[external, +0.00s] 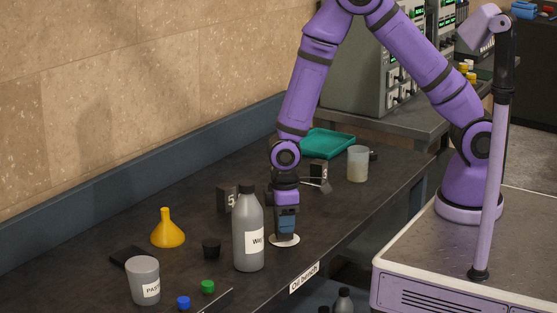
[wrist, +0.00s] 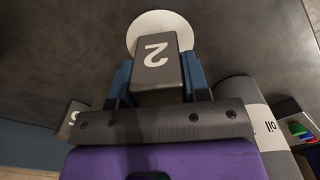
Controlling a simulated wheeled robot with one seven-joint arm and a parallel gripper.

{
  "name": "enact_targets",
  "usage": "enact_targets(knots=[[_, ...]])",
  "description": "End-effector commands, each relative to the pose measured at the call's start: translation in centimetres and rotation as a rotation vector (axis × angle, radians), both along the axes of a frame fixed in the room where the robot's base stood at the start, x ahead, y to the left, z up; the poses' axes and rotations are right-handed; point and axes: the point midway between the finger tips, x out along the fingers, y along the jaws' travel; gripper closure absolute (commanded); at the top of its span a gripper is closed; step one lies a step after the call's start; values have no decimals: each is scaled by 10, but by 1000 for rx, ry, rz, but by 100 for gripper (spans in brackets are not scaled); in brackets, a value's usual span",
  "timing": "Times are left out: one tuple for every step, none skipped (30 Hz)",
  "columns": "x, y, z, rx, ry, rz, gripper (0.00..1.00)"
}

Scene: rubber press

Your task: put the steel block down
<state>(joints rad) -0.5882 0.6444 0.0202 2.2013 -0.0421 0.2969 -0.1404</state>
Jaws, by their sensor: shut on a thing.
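The steel block (wrist: 158,62), dark grey with a white 2 on it, sits between the two blue fingers of my gripper (wrist: 157,78) in the wrist view. My gripper is shut on it. In the external view my gripper (external: 287,224) points down, low over the bench, just right of a grey bottle. There the fingers mostly hide the block. A white disc (external: 285,241) lies on the bench right under the fingers, and in the wrist view the disc (wrist: 146,22) shows beyond the block. I cannot tell whether the block touches the disc.
A grey bottle (external: 248,230) stands close left of my gripper. Blocks marked 5 (external: 227,199) and 3 (external: 319,170) stand behind. A yellow funnel (external: 167,230), a grey cup (external: 143,281), a cloudy beaker (external: 358,164) and a green tray (external: 328,142) are on the dark bench (external: 350,215).

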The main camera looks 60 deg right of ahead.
Motion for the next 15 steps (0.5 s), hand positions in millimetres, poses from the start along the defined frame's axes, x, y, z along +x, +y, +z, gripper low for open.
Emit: enact_targets(knots=[[0, 0, -2, 1, -1, 0, 100], [0, 0, -3, 1, -1, 0, 100], [1, 0, -3, 1, -2, 0, 100], [1, 0, -3, 1, -2, 0, 100], [1, 0, -3, 1, -3, 0, 100], [1, 0, -3, 1, -3, 0, 100], [1, 0, -3, 1, -3, 0, 100], [1, 0, -3, 1, -3, 0, 100], [1, 0, -3, 1, -2, 0, 100], [1, 0, -3, 1, -1, 0, 100], [1, 0, -4, 1, -1, 0, 100], [1, 0, -5, 1, -1, 0, 100], [0, 0, -6, 1, -1, 0, 55], [0, 0, -6, 1, -1, 0, 48], [0, 0, -6, 1, -1, 0, 39]])
